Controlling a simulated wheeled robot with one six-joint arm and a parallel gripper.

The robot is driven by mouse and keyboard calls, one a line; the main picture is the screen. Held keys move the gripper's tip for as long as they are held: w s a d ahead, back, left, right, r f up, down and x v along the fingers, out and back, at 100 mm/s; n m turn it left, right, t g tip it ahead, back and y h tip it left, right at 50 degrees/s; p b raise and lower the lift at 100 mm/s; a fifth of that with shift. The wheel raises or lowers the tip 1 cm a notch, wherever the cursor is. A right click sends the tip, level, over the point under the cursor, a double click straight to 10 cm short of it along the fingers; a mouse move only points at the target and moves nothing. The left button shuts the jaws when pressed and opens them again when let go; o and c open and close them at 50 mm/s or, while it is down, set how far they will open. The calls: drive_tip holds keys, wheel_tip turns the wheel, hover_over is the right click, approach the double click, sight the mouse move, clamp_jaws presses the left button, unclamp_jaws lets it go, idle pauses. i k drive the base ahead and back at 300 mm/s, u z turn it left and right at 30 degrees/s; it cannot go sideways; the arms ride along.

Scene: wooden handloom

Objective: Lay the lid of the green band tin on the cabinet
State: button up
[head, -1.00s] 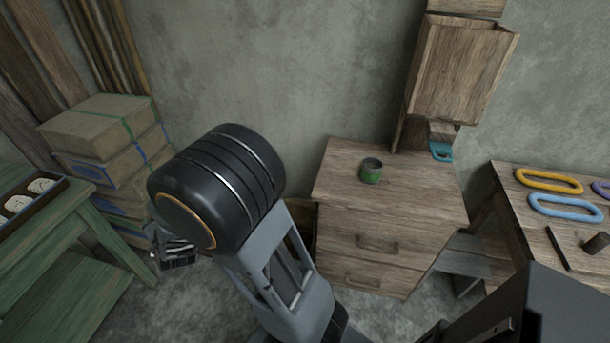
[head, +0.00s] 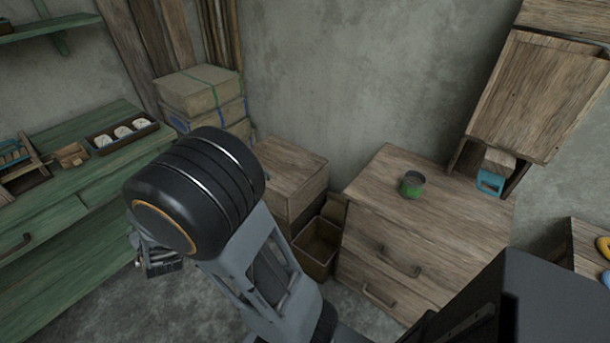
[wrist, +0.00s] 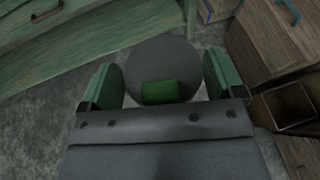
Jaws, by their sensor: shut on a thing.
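The green band tin (head: 411,185) stands upright on top of the wooden cabinet (head: 372,190), near its back. It is small, grey at the rim, with a green band. In the wrist view my gripper (wrist: 163,78) has its two green fingers on either side of a grey round disc, the lid (wrist: 164,58), and is shut on it. A small green block shows at the lid's near edge; I cannot tell what it belongs to. In the head view my gripper is mostly hidden behind my black wrist, left of the cabinet and over the floor, and the lid is not visible there.
A green bench (head: 85,200) with a tray of white rolls (head: 122,133) stands at the left. A wooden crate (head: 288,178) and an open bin (head: 318,245) lie between bench and cabinet. A wall box (head: 535,100) hangs behind the cabinet. The cabinet's front top is clear.

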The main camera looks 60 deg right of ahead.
sight(372, 188)
drive_tip(key=k, duration=0.45)
drive_tip(key=z, duration=0.8)
drive_tip(key=i, duration=0.5)
drive_tip(key=u, duration=0.05)
